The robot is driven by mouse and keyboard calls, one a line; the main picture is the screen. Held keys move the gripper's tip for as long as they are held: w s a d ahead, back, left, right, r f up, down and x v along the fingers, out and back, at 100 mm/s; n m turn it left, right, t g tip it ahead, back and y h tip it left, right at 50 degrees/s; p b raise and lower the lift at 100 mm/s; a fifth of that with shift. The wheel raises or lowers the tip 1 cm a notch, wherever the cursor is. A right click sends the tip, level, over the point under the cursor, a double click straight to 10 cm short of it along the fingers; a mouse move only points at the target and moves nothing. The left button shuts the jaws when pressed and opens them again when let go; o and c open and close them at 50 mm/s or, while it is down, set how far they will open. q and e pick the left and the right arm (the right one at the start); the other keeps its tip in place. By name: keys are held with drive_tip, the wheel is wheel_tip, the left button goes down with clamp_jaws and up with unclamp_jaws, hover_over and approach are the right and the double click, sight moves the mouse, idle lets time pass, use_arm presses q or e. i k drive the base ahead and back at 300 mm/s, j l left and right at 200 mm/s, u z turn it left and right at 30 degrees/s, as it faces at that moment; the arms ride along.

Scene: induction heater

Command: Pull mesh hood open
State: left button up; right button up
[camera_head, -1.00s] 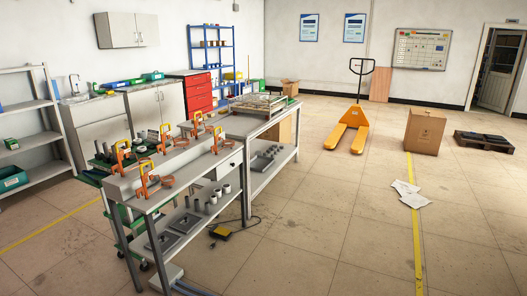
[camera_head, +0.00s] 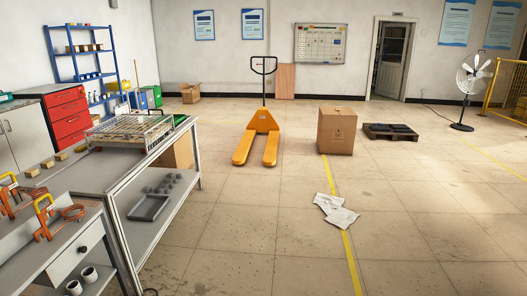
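A flat wire-mesh frame, which looks like the mesh hood (camera_head: 130,129), sits on top of the grey workbench (camera_head: 85,172) at the left. It lies low over the bench top, and I cannot tell from here whether it is open or shut. Orange and yellow clamp-like heater parts (camera_head: 45,215) stand on the nearer bench at the left edge. Neither of my grippers shows in this view.
A yellow pallet jack (camera_head: 262,122) stands beyond the bench. A cardboard box (camera_head: 337,131), a dark pallet (camera_head: 390,133) and white papers (camera_head: 335,210) are on the floor to the right. The floor right of the bench is mostly clear.

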sight(97, 133)
drive_tip(key=i+u, duration=0.15)
drive_tip(key=i, duration=0.5)
drive_tip(key=i+u, duration=0.15)
drive_tip(key=i, duration=0.45)
drive_tip(key=i+l+u, duration=0.2)
drive_tip(key=i, duration=0.45)
drive_tip(key=i+l+u, duration=0.15)
drive_tip(key=i, duration=0.45)
drive_tip(key=i+u, duration=0.4)
drive_tip(key=i+l+u, duration=0.2)
drive_tip(key=i+u, duration=0.15)
drive_tip(key=i+l+u, duration=0.8)
drive_tip(key=i+j, duration=0.05)
drive_tip(key=i, duration=0.05)
